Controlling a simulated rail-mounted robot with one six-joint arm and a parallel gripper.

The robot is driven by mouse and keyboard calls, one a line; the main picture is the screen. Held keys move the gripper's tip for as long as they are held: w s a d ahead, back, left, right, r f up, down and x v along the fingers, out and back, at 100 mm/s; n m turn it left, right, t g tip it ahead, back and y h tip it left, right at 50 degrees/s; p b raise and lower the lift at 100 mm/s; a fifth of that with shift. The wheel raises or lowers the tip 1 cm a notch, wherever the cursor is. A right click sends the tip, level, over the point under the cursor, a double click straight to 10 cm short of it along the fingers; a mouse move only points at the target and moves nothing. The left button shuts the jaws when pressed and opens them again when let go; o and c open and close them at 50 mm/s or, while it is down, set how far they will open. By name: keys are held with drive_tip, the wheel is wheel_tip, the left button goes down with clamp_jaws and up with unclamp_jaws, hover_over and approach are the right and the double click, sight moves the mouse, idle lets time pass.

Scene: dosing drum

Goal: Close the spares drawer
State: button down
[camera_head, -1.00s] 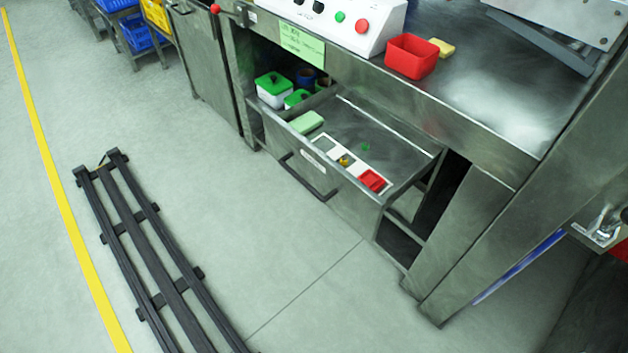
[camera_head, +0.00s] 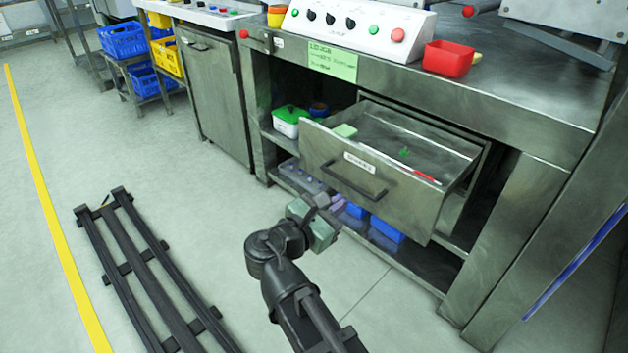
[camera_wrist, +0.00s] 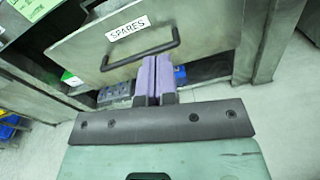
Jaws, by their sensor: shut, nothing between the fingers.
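The spares drawer (camera_head: 320,167) is a grey metal drawer standing pulled out under the workbench. Its front has a white label and a dark bar handle (camera_head: 362,188). In the wrist view the label on the drawer front (camera_wrist: 207,30) reads SPARES, and the handle (camera_wrist: 140,54) runs across below it. My gripper (camera_head: 334,203) is in front of and below the drawer front.
A green sponge-like block (camera_head: 345,131) and a red item lie in the drawer. The bench top (camera_head: 530,92) holds a red bin (camera_head: 448,58) and a control box. Blue bins (camera_head: 387,229) sit on the low shelf. A dark rail frame (camera_head: 140,260) lies on the floor at left.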

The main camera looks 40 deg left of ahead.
drive_tip(key=n, duration=0.2)
approach(385, 166)
drive_tip(key=shift+n, duration=0.3)
drive_tip(key=w, duration=0.7)
drive_tip(key=shift+w+d+f, duration=0.15)
drive_tip(key=shift+w+d, duration=0.05)
drive_tip(key=shift+w, duration=0.05)
drive_tip(key=shift+w, duration=0.1)
